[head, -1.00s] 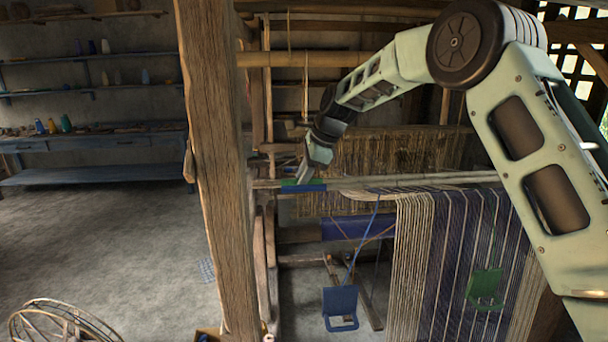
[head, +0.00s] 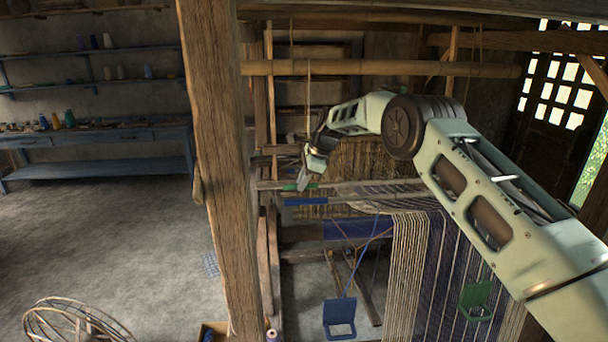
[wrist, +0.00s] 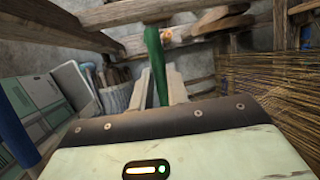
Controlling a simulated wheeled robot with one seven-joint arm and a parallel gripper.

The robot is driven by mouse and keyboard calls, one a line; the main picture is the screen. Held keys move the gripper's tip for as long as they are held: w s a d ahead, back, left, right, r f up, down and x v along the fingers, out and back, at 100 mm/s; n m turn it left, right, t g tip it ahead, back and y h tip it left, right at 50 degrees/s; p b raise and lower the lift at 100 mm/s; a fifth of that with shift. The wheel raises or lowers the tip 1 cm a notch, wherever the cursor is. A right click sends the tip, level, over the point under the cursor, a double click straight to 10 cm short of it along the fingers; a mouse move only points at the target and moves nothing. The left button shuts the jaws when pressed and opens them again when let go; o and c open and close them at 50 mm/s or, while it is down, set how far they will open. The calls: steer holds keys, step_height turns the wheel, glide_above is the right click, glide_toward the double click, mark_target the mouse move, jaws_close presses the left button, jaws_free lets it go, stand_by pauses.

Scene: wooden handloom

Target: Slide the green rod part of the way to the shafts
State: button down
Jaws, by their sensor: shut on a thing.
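The green rod (head: 289,187) lies crosswise on the loom, its green end on the left of the warp. My gripper (head: 303,184) is shut on it from above; in the wrist view the green rod (wrist: 156,62) runs between my two fingers (wrist: 160,90). The shafts (head: 365,160), with their dense brown heddles, stand behind and to the right of my gripper; they also show at the right of the wrist view (wrist: 278,75). A blue rod (head: 305,201) lies nearer the camera, with a visible gap to the green one.
A thick wooden post (head: 222,180) stands left of my gripper. A blue plate (head: 340,316) hangs below on a blue cord, and a green plate (head: 475,300) hangs before the striped warp (head: 408,270). A bamboo pole (head: 380,68) crosses above my arm.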

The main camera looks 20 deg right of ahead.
steer(key=shift+w+d+f+p, duration=0.15)
steer(key=shift+w+p, duration=0.5)
steer(key=shift+w, duration=0.15)
steer(key=shift+w+d+f+p, duration=0.15)
steer(key=shift+w+p, duration=0.5)
steer(key=shift+w, duration=0.15)
steer(key=c, duration=1.4)
jaws_free()
steer(key=shift+f, duration=0.15)
steer(key=shift+o, duration=0.2)
steer(key=b+v, duration=0.6)
steer(key=v, duration=1.1)
steer(key=shift+s+d, duration=0.1)
steer(key=shift+d, duration=0.05)
